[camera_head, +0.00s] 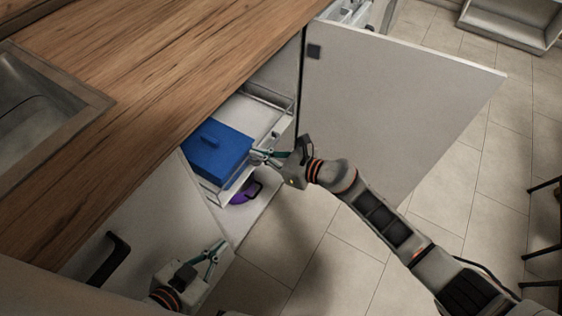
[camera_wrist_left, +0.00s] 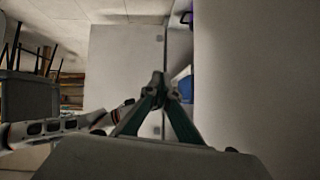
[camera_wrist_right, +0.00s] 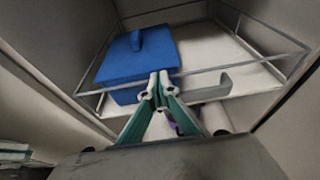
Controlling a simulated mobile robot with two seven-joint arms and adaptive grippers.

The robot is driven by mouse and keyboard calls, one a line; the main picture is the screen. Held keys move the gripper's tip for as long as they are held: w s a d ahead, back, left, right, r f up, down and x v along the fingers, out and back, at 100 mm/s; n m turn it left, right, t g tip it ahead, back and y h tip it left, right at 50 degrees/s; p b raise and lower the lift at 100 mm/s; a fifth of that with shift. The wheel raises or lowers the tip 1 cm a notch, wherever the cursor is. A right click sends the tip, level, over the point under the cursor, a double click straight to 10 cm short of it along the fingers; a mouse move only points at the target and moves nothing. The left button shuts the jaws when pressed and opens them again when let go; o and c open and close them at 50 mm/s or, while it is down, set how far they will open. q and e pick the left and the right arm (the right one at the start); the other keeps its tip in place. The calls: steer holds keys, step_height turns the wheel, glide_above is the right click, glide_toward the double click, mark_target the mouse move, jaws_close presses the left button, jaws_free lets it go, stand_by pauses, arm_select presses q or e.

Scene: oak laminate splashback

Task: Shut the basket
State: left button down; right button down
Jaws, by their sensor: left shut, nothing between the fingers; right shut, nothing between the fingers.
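The basket (camera_head: 262,102) is a pull-out shelf with thin metal rails inside the open cabinet. It also shows in the right wrist view (camera_wrist_right: 240,88), with its pale floor and front rail. A blue lidded box (camera_head: 217,150) sits in it, and the box shows in the right wrist view too (camera_wrist_right: 138,60). My right gripper (camera_head: 262,155) is shut and empty at the basket's front, beside the blue box. Whether its fingertips touch the front rail is unclear. My left gripper (camera_head: 214,250) is shut and empty, low by the left cabinet door.
The right cabinet door (camera_head: 395,95) stands wide open. The left door (camera_head: 150,225) with a black handle (camera_head: 108,258) is near my left gripper. A purple item (camera_head: 245,192) lies below the basket. A wooden counter (camera_head: 150,80) overhangs the cabinet.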

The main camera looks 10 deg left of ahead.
mark_target(244, 146)
steer(key=x, duration=0.4)
steer(key=shift+a+r+b, duration=0.1)
steer(key=shift+r+b, duration=0.25)
steer(key=shift+r, duration=0.05)
steer(key=shift+w+a, duration=0.15)
steer(key=shift+a, duration=0.3)
arm_select(q)
steer(key=shift+w+d+r+h, duration=0.3)
steer(key=shift+w+d+r, duration=0.3)
steer(key=shift+d+r, duration=0.05)
arm_select(e)
steer(key=shift+w+a+r, duration=0.1)
steer(key=shift+r, duration=0.05)
arm_select(q)
steer(key=shift+s+a+f, duration=0.1)
steer(key=shift+s+f, duration=0.1)
steer(key=shift+f, duration=0.05)
